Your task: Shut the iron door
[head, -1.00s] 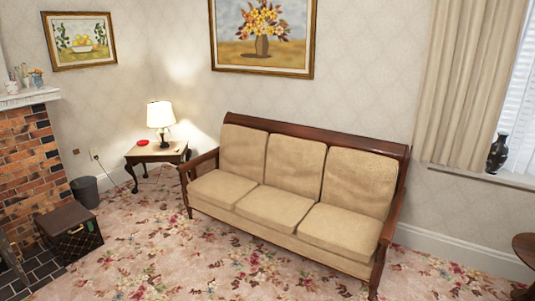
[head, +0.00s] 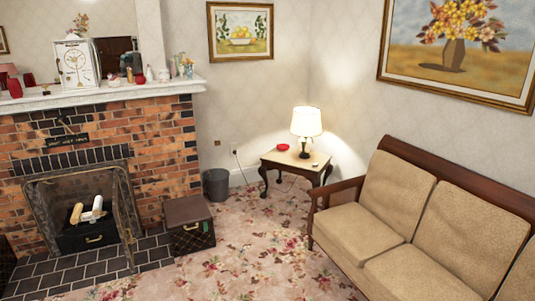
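The brick fireplace (head: 160,140) stands at the left of the head view. A dark, narrow iron door (head: 126,215) stands at the right side of its opening, swung outward over the dark tiled hearth (head: 60,275), seen nearly edge-on. The opening is uncovered. Inside it, pale logs (head: 88,211) lie on a dark box-like grate (head: 90,236) with a brass-coloured handle. Whether a second door stands at the left side of the opening, I cannot tell. Neither of my grippers is in view.
A brown box (head: 190,224) stands on the floor just right of the hearth, near the door. A grey bin (head: 216,184), a lamp table (head: 295,162) and a beige sofa (head: 410,220) are further right. The flowered carpet (head: 240,265) before the hearth is clear.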

